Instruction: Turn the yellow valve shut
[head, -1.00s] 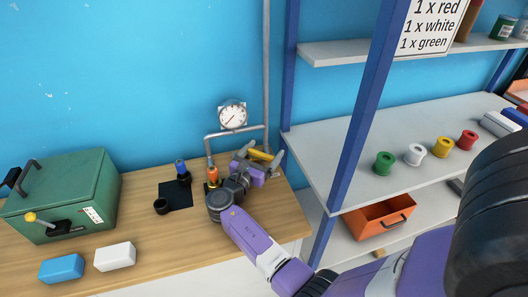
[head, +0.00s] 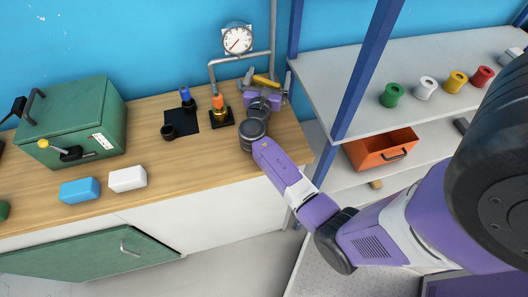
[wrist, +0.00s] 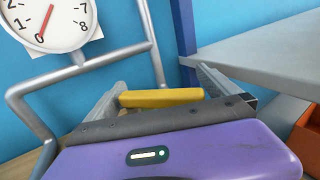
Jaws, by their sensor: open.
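The yellow valve handle (head: 265,80) sits on the grey pipe by the blue wall, behind my gripper in the head view. In the wrist view the yellow handle (wrist: 160,98) lies nearly level across the picture, between my fingers. My gripper (head: 269,79) is open, one finger on each side of the handle; it also shows in the wrist view (wrist: 160,90). I cannot tell whether a finger touches the handle. The valve body is hidden behind my gripper. The round white gauge (head: 237,40) stands above the pipe; in the wrist view its red needle (wrist: 47,20) points near 0.
An orange-topped item (head: 219,107) stands just left of my gripper, beside a blue-topped one (head: 187,100). A green box (head: 75,125) is at the left. A shelf post (head: 365,70) rises at the right.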

